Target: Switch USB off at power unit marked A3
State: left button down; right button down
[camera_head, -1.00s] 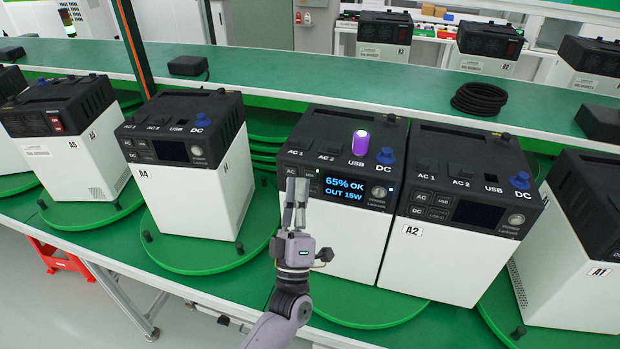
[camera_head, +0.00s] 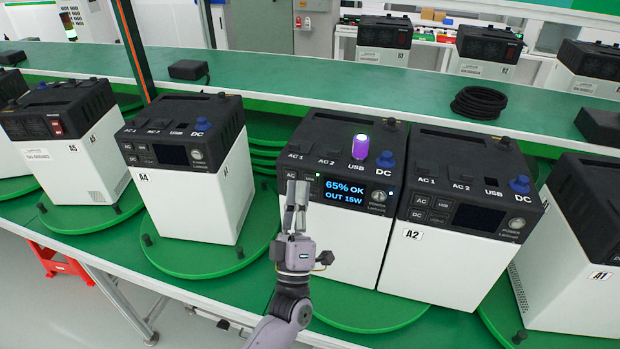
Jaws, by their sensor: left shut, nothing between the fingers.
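The power unit (camera_head: 345,240) between those marked A4 and A2 has a black top and a white body; I can read no mark on it, as my gripper covers part of its front. Its lit screen (camera_head: 345,192) reads "65% OK, OUT 15W". A purple glowing plug (camera_head: 360,147) stands in its USB socket on top. Small buttons with lights (camera_head: 312,177) sit left of the screen, the lower left ones partly hidden by my fingers. My left gripper (camera_head: 297,186) is shut and empty, fingers up, in front of that button panel; I cannot tell whether it touches.
Unit A2 (camera_head: 440,262) stands close on the right, its screen dark. Unit A4 (camera_head: 190,205) stands to the left, with a gap between. Units A5 (camera_head: 75,165) and A1 (camera_head: 570,270) flank them. Green turntables (camera_head: 200,262) carry the units. A coiled black cable (camera_head: 478,102) lies behind.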

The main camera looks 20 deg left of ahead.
pick_arm(q)
jog(key=shift+w, duration=0.1)
dwell(0.4)
jog(key=shift+w+b, duration=0.3)
jog(key=shift+w, duration=0.1)
jog(key=shift+w, duration=0.3)
dwell(0.7)
jog(key=shift+s, duration=0.8)
jog(key=s+p, duration=0.1)
jog(key=s, duration=0.4)
